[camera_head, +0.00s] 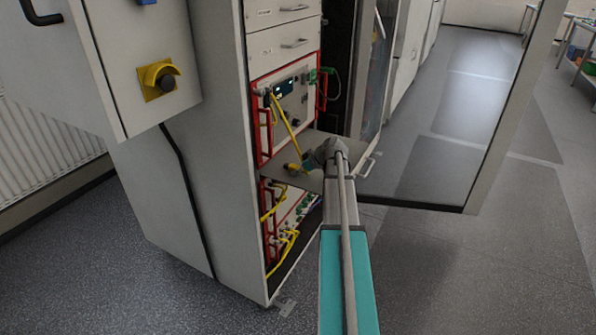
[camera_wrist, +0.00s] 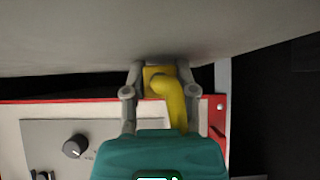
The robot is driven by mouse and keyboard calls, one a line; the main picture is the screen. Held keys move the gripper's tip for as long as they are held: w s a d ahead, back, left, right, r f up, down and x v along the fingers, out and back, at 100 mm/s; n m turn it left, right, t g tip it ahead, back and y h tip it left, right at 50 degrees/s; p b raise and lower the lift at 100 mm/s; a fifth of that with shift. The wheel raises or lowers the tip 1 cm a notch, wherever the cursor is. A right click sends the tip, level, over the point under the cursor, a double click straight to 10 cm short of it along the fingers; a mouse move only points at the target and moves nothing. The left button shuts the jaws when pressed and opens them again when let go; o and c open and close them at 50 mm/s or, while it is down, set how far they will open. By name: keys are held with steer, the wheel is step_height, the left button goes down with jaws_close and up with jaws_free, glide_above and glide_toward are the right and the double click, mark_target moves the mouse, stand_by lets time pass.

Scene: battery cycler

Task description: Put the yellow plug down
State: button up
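The yellow plug (camera_wrist: 154,76) sits between the two fingers of my gripper (camera_wrist: 160,79) in the wrist view, and the fingers close on its sides. Its thick yellow cable (camera_wrist: 176,106) bends away from it. In the head view the plug (camera_head: 291,168) shows small at the tip of my gripper (camera_head: 297,169), over the grey pull-out shelf (camera_head: 345,147). The cable (camera_head: 285,122) runs from there up to the upper red-framed unit. The plug is right by the shelf surface (camera_wrist: 70,40); I cannot tell whether it touches.
The upper red-framed unit (camera_head: 298,92) is above the shelf, and a lower unit (camera_head: 285,225) with yellow cables is below. An open glass door (camera_head: 440,160) stands to the right of my arm. A yellow-based switch (camera_head: 159,80) is on the left cabinet.

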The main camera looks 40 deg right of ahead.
steer(key=o, duration=0.4)
steer(key=shift+r, duration=0.1)
steer(key=shift+r+p, duration=0.6)
steer(key=shift+p, duration=0.1)
steer(key=shift+p+v, duration=4)
steer(key=shift+v, duration=1.95)
steer(key=shift+f, duration=0.1)
